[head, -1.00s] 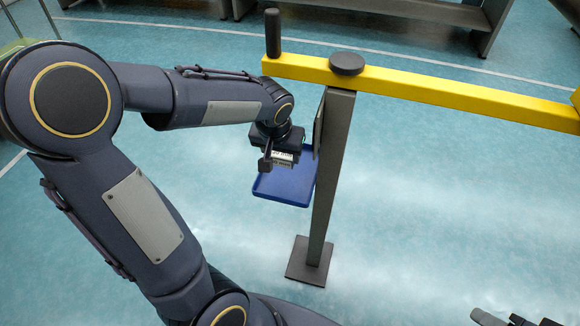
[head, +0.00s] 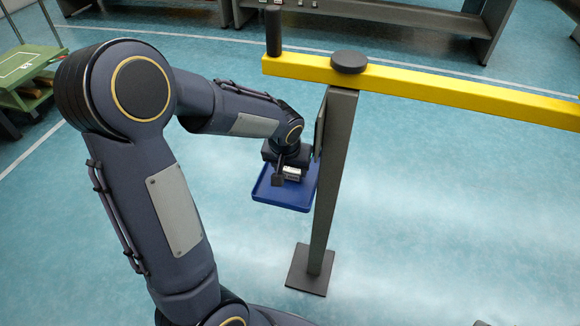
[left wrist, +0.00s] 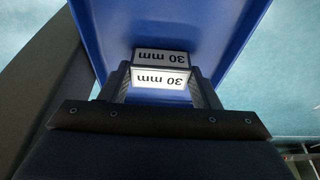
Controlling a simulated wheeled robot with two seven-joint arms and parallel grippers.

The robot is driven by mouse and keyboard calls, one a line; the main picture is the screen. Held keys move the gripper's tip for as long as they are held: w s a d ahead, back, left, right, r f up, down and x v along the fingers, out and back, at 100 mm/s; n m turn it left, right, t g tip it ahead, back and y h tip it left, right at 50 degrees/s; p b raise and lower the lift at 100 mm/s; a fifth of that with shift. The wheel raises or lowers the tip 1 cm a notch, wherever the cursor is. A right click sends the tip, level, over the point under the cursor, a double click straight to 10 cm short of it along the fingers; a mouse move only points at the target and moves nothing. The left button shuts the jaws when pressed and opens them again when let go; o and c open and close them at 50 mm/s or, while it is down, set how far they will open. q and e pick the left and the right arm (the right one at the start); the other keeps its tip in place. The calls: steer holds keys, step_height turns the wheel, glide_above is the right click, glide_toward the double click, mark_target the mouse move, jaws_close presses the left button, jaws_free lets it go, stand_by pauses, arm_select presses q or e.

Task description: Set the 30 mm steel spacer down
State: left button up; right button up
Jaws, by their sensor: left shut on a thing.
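The 30 mm steel spacer (left wrist: 160,78) is a small block with pale "30 mm" labels on two visible faces, upside down in the left wrist view. My left gripper (head: 285,179) is shut on it, with a finger at each side. In the head view the spacer (head: 292,172) shows as a small pale patch at the jaws. The blue tray (left wrist: 215,25) lies behind the spacer; in the head view the tray (head: 281,202) is beneath the gripper. I cannot tell whether the spacer touches the tray floor. Only a sliver, perhaps of my right gripper, shows at the bottom edge.
A grey post (head: 329,185) on a square foot stands right beside the tray. It carries a long yellow bar (head: 430,88) with a black knob (head: 349,62) and an upright black handle (head: 273,32). A green cart (head: 22,75) stands at far left. Open floor lies right of the post.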

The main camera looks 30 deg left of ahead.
arm_select(q)
steer(key=o, duration=1.3)
steer(key=shift+f, duration=0.1)
steer(key=shift+o, duration=0.2)
steer(key=shift+r+p, duration=0.35)
steer(key=a+p+v, duration=0.1)
steer(key=p+v, duration=0.2)
steer(key=v, duration=0.8)
steer(key=s+d+r+t+h, duration=0.1)
steer(key=s+d+h, duration=0.1)
steer(key=s, duration=0.7)
steer(key=s+d+r+m+t+h, duration=0.1)
steer(key=s+d, duration=0.4)
steer(key=s, duration=0.5)
steer(key=shift+r+h, duration=0.3)
steer(key=shift+h, duration=0.5)
steer(key=shift+s+a, duration=0.1)
